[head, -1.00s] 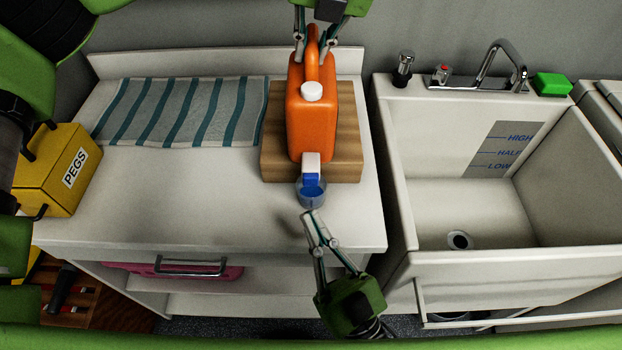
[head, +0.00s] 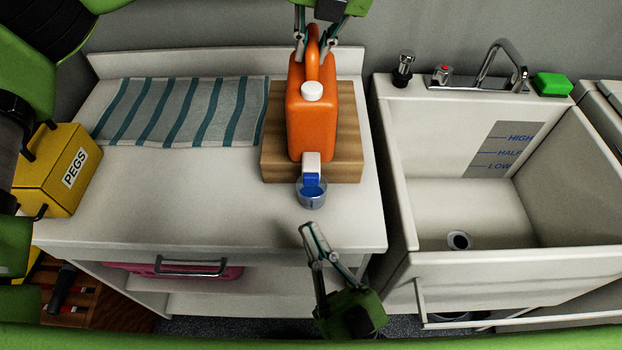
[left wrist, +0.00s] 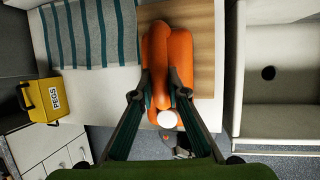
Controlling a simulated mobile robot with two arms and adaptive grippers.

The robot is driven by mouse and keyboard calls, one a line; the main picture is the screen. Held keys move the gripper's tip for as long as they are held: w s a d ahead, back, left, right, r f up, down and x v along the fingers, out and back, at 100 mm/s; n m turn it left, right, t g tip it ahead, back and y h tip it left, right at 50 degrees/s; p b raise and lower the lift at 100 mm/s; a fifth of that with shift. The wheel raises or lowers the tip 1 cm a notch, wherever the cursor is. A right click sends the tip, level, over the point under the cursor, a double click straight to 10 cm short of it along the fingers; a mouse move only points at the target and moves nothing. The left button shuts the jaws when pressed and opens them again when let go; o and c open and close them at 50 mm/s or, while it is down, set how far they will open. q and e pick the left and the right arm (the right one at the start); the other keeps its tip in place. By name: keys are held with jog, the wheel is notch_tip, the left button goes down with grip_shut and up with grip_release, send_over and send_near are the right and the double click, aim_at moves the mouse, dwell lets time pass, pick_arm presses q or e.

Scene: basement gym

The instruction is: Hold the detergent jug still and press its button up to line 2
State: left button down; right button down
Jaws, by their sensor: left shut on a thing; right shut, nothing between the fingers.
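The orange detergent jug (head: 312,120) with a white cap stands on a wooden block on the counter. Its white spout with a blue button (head: 312,184) faces the front, over a small clear cup (head: 311,200) with blue in it. Lines on the cup are too small to read. My left gripper (head: 314,48) is shut on the jug's top handle; the left wrist view shows its fingers (left wrist: 162,85) on both sides of the handle. My right gripper (head: 306,229) is shut and empty, near the counter's front edge, just in front of the cup and apart from it.
The wooden block (head: 350,150) is under the jug. A striped towel (head: 180,110) lies to the left, with a yellow PEGS box (head: 55,170) at the far left. A sink (head: 500,215) stands to the right. The counter's front left is clear.

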aim_at(311, 179)
pick_arm(q)
jog(key=shift+s+r, duration=0.1)
pick_arm(e)
jog(key=s, duration=0.3)
jog(key=shift+r, duration=0.2)
jog(key=shift+w, duration=4.45)
jog(key=shift+w, duration=0.1)
jog(key=shift+w, duration=0.15)
pick_arm(q)
jog(key=shift+s, duration=0.1)
jog(key=shift+s+r, duration=0.3)
jog(key=shift+s, duration=0.3)
pick_arm(e)
jog(key=shift+w+d+r, duration=0.15)
jog(key=shift+w+d, duration=0.05)
jog(key=shift+w, duration=0.25)
